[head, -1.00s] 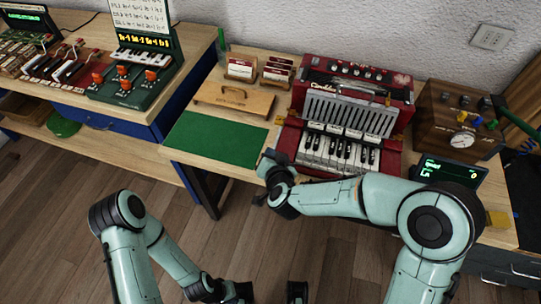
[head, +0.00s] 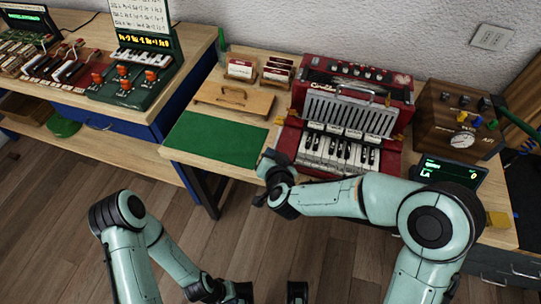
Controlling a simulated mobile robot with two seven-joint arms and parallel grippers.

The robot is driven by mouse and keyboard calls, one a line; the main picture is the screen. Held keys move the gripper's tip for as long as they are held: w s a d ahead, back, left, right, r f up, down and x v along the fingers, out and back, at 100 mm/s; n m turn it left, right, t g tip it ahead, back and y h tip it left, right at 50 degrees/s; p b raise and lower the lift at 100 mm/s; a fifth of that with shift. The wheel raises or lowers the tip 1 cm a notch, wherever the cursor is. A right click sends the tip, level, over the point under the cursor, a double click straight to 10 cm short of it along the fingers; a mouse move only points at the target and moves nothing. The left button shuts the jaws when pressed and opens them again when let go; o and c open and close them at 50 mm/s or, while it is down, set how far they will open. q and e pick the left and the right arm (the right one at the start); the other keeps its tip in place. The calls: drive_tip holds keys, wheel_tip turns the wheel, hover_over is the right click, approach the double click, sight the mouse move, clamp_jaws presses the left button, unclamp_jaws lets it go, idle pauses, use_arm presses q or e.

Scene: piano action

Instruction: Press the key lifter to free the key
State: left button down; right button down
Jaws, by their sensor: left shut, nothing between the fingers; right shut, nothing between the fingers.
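The red accordion-like instrument (head: 352,108) stands on the right table, with a row of white and black piano keys (head: 338,152) at its front. White labelled tabs (head: 345,131) sit above the keys. I cannot tell which part is the key lifter or whether any key is caught. My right gripper (head: 262,198) is shut and empty, small and partly hidden by its own wrist, by the table's front edge left of the keys and apart from them. My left gripper (head: 240,292) is low at the bottom edge, shut and empty, away from the table and only partly seen.
A green mat (head: 215,140) and a wooden board with a handle (head: 234,98) lie left of the instrument. A wooden box with a gauge (head: 452,120) stands right, by a small screen (head: 450,172). My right forearm crosses before the keys. A second table (head: 172,100) is at left.

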drive_tip(key=shift+f, duration=0.15)
idle(0.3)
drive_tip(key=shift+w+f+b, duration=0.1)
drive_tip(key=shift+f+b, duration=0.2)
drive_tip(key=shift+b, duration=0.05)
